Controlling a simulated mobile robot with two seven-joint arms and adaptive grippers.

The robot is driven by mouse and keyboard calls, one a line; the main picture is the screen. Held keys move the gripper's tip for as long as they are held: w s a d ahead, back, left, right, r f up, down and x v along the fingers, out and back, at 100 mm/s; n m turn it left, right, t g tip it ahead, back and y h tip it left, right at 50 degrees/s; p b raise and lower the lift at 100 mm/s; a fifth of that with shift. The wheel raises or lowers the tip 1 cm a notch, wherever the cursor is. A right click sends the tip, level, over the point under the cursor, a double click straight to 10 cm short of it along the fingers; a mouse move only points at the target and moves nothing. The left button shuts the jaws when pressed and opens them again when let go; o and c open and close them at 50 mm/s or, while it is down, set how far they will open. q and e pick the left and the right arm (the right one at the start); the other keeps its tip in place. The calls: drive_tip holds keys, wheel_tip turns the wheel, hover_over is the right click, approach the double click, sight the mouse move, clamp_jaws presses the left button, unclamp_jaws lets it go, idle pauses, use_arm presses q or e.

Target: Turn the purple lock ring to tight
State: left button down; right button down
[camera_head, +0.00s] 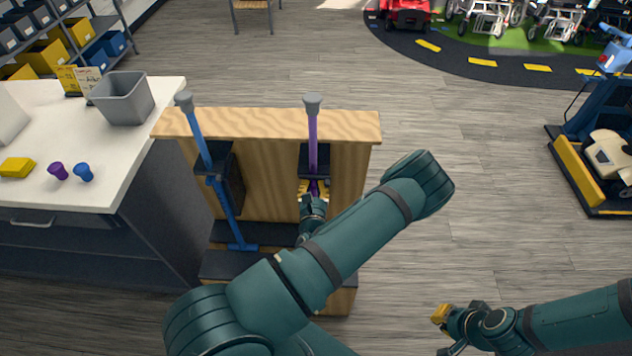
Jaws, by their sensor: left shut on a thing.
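A purple pole (312,140) with a grey top stands upright against the wooden rack (270,125), passing a black holder (314,160). The purple lock ring (316,187) is low on it, just below the holder, and mostly hidden by my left gripper. My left gripper (314,189) has its yellow fingertips on either side of the ring and is shut on it. The ring's turn position and any marks are too small to tell. My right gripper (445,330) is at the lower right, away from the rack, with its fingers apart and empty.
A blue pole (205,145) leans in the rack's left bay, close to my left arm. A white-topped counter (110,180) at left bears a grey bin (122,98), a yellow block and small purple and blue pieces. Floor right of the rack is clear.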

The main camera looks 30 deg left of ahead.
use_arm(q)
drive_tip(key=shift+a+m+t+h, duration=0.1)
drive_tip(key=shift+m+t+h, duration=0.2)
drive_tip(key=shift+h, duration=0.1)
drive_tip(key=c, duration=0.9)
unclamp_jaws()
drive_tip(key=shift+c, duration=0.2)
drive_tip(key=v, duration=1.2)
drive_tip(key=shift+o, duration=0.3)
drive_tip(key=shift+a, duration=0.1)
